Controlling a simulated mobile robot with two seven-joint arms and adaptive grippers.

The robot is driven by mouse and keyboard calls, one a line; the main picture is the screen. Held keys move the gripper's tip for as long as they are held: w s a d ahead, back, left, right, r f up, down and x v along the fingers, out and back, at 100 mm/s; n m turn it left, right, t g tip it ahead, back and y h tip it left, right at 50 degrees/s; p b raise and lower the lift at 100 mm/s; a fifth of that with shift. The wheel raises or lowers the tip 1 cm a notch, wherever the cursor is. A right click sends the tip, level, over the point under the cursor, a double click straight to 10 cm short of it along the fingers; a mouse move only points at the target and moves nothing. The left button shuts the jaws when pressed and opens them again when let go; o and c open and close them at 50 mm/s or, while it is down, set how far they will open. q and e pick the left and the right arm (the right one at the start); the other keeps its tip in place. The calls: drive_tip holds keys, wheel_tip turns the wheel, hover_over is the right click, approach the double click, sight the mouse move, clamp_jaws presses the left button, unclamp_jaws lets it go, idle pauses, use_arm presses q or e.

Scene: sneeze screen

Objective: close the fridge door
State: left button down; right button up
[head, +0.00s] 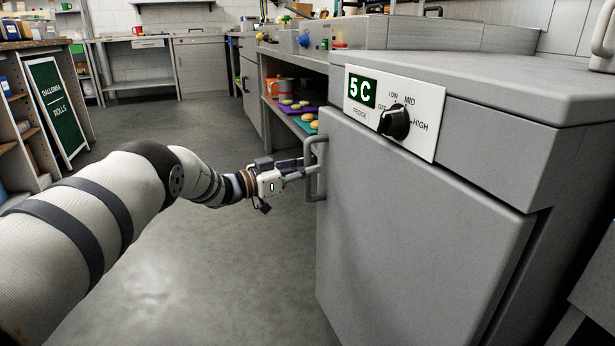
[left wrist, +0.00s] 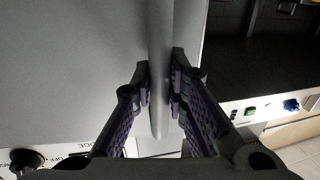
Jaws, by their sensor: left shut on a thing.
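The fridge door (head: 410,225) is a grey panel below a control panel in the head view. It looks near its frame, but I cannot tell whether it is fully shut. Its grey bar handle (head: 322,165) is at the door's left edge. My left gripper (head: 303,171) reaches it from the left and is shut on the handle. In the left wrist view the handle bar (left wrist: 160,50) runs between the two fingers of the left gripper (left wrist: 158,85), with the grey door face (left wrist: 70,70) on the left. My right gripper is not in view.
The control panel (head: 395,113) reads 5 C and has a black knob (head: 395,122). A counter top (head: 470,65) lies above. The floor (head: 220,270) in front is clear. A chalkboard sign (head: 55,110) stands far left.

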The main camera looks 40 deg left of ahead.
use_arm(q)
drive_tip(key=shift+b+x, duration=0.35)
drive_tip(key=shift+x, duration=0.8)
drive_tip(key=c, duration=1.6)
unclamp_jaws()
drive_tip(key=shift+a, duration=0.1)
drive_tip(key=shift+o, duration=0.2)
drive_tip(key=v, duration=1.2)
drive_tip(key=shift+s, duration=0.1)
